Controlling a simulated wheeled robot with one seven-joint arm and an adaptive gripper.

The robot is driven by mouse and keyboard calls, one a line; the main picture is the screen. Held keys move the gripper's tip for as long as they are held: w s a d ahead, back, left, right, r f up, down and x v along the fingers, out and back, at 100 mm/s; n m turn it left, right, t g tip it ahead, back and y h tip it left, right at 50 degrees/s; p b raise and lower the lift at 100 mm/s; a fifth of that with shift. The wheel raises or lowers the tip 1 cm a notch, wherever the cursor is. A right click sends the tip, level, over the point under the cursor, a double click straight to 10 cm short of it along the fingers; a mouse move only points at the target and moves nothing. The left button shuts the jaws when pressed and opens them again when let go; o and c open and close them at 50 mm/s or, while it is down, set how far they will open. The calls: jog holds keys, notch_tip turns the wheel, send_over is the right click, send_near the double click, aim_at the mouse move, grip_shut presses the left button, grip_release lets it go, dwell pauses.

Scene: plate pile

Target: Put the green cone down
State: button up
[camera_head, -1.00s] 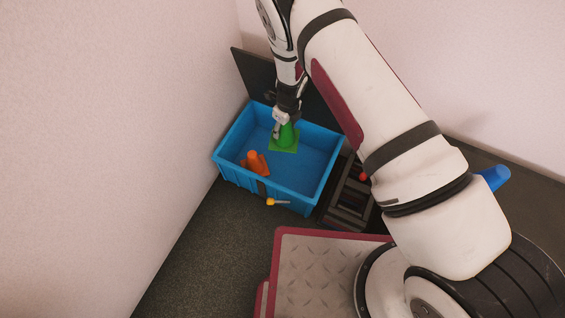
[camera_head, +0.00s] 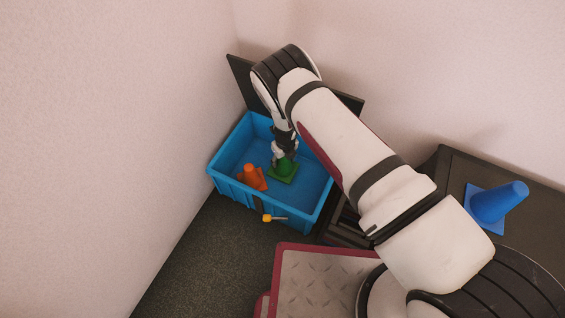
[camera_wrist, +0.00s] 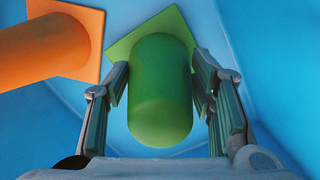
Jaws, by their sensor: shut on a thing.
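The green cone (camera_head: 285,168) is inside the blue crate (camera_head: 224,163), upright, with its square base low over or on the crate floor; I cannot tell whether it touches. My gripper (camera_head: 284,155) is shut on the upper part of the cone from above. In the wrist view the green cone (camera_wrist: 160,95) sits between the two fingers of my gripper (camera_wrist: 160,100). The orange cone (camera_head: 251,177) stands in the same crate to the left of the green one, apart from it in the head view. It also shows in the wrist view (camera_wrist: 45,45).
A blue cone (camera_head: 498,203) stands on a dark surface (camera_head: 455,170) at the right. A dark panel (camera_head: 243,80) rises behind the crate. A yellow-tipped latch (camera_head: 267,217) sticks out at the crate's front. Walls close in on the left and back.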

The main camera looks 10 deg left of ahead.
jog(key=shift+f, duration=0.65)
jog(key=shift+f, duration=0.1)
jog(key=o, duration=1.2)
jog(key=shift+o, duration=0.2)
jog(key=r+p, duration=0.1)
jog(key=r, duration=0.3)
jog(key=r+p, duration=0.2)
jog(key=r, duration=0.2)
jog(key=s+d+r+p, duration=0.1)
jog(key=r+p, duration=0.1)
jog(key=r, duration=0.2)
jog(key=shift+s, duration=0.1)
